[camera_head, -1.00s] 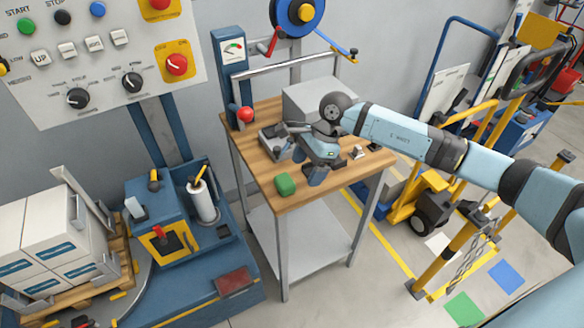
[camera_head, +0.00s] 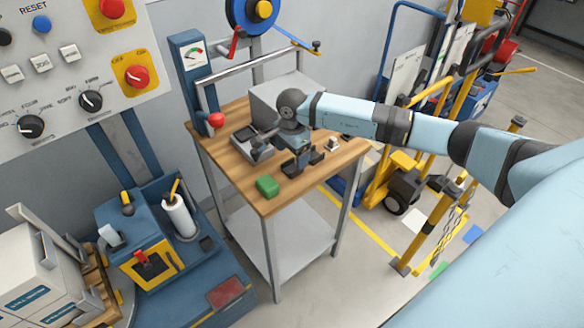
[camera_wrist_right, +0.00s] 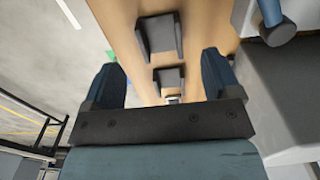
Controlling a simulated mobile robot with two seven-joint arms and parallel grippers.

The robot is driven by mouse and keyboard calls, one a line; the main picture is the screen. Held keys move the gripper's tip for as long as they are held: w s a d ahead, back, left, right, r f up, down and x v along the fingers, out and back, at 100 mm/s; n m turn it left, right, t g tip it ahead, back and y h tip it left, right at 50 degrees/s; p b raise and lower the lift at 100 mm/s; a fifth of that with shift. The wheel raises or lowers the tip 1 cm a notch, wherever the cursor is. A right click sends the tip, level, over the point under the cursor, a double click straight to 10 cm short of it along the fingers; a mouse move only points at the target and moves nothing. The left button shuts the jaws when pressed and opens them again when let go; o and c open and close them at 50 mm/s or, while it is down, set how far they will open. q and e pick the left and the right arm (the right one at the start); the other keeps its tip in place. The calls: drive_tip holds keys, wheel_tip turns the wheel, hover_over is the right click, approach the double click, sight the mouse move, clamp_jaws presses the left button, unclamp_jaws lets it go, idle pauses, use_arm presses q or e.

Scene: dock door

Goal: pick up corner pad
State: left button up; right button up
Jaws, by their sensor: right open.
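Two dark grey angled blocks that look like corner pads lie on the wooden table top. In the head view one pad (camera_head: 290,170) is just left of my right gripper (camera_head: 300,160), and the other pad (camera_head: 317,157) is just right of it. The right wrist view shows a larger pad (camera_wrist_right: 160,36) and a smaller pad (camera_wrist_right: 170,80) in the gap between the fingers of my right gripper (camera_wrist_right: 160,65). The fingers are spread and empty, pointing down over the table. Contact with the pads cannot be told. My left gripper is not in view.
The wooden table (camera_head: 232,165) also bears a green block (camera_head: 267,186), a grey tray-like device (camera_head: 250,143), a grey box (camera_head: 280,98) and a small pale item (camera_head: 333,145). A yellow cart (camera_head: 405,175) stands to the right.

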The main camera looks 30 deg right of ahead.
sight(292, 170)
drive_tip(key=shift+d+f+p, duration=0.1)
drive_tip(key=shift+f+p, duration=0.45)
drive_tip(key=shift+f, duration=2.2)
drive_tip(key=c, duration=1)
